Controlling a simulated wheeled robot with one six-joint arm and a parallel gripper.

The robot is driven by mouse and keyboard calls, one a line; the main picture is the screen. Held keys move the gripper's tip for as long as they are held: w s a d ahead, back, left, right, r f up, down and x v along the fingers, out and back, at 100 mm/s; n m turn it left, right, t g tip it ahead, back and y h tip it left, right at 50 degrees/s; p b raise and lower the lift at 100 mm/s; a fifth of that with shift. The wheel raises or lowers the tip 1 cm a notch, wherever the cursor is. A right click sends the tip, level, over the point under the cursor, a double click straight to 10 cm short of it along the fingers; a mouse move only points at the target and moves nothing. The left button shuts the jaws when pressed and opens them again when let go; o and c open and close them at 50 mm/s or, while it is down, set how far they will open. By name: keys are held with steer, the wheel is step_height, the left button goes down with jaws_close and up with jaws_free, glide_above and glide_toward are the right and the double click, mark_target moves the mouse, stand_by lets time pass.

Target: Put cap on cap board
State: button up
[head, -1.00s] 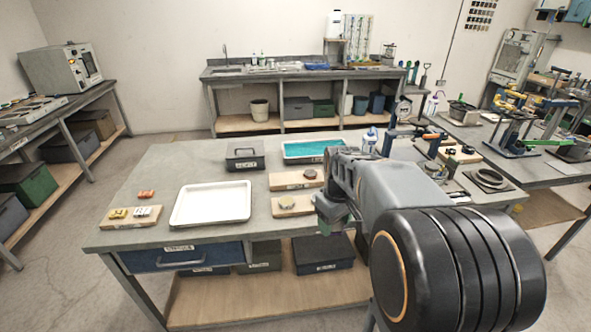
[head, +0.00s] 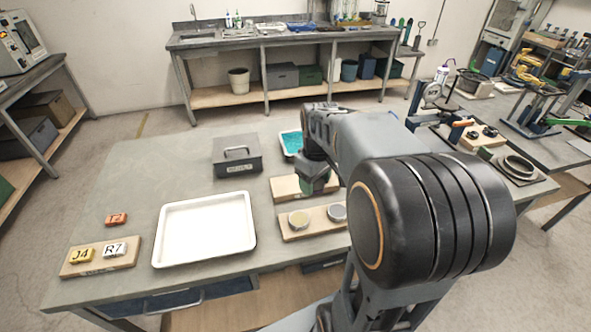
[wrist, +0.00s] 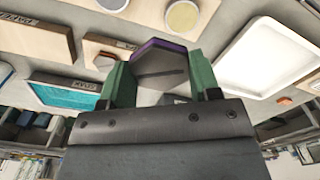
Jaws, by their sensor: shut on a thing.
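My gripper (head: 318,184) hangs over the middle right of the grey table, beside the rear wooden board (head: 292,188). In the wrist view its green fingers (wrist: 162,72) are shut on a dark grey angular piece with a purple edge (wrist: 160,58), which looks like the cap. The piece is hidden in the head view. The front wooden board (head: 290,235) bears a yellowish disc (head: 299,217) and a grey disc (head: 337,212). In the wrist view a labelled board (wrist: 88,52) lies beyond the left finger. I cannot read which board is the cap board.
A white tray (head: 165,250) lies left of the boards. A dark handled box (head: 237,157) and a teal tray (head: 290,141) stand behind. A board with yellow and white tags (head: 77,270) and an orange block (head: 117,219) lie at far left. The table's left rear is clear.

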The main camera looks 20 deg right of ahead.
steer(key=w+d+f+p, duration=0.15)
steer(key=w+f, duration=0.25)
steer(key=w, duration=0.5)
steer(key=p, duration=0.1)
glide_above(296, 183)
steer(key=f, duration=0.5)
steer(key=shift+s+f, duration=0.1)
steer(key=shift+s, duration=0.25)
steer(key=f, duration=0.1)
steer(key=f+p, duration=0.1)
steer(key=f, duration=0.1)
steer(key=shift+w+f, duration=0.1)
steer(key=shift+w, duration=0.2)
steer(key=shift+f, duration=0.3)
steer(key=shift+f, duration=0.2)
steer(key=o, duration=1.2)
